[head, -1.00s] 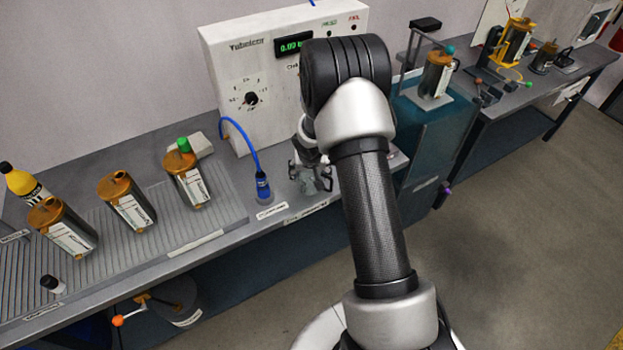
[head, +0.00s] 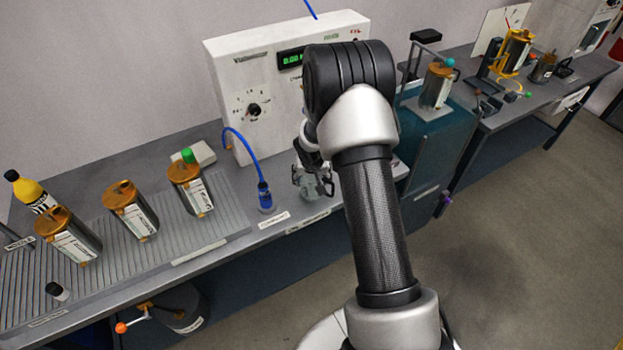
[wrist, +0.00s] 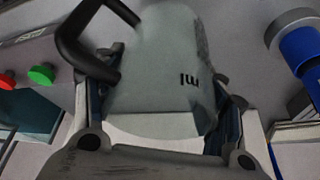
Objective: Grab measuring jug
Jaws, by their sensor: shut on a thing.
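The measuring jug (wrist: 160,75) is pale, see-through grey with a dark handle and dark "ml" lettering. In the wrist view it fills the middle, between the two fingers of my gripper (wrist: 162,120), which is shut on it. In the head view the jug (head: 318,188) is small and partly hidden by my gripper (head: 312,172), at the bench's front edge beside the white tester. I cannot tell whether the jug touches the bench.
The white tester (head: 235,75) stands behind. A blue hose connector (head: 265,197) is to the left of the jug. Several brown-capped canisters (head: 130,212) stand on the ribbed mat. A teal cabinet (head: 425,150) is to the right. Red and green buttons (wrist: 40,75) show in the wrist view.

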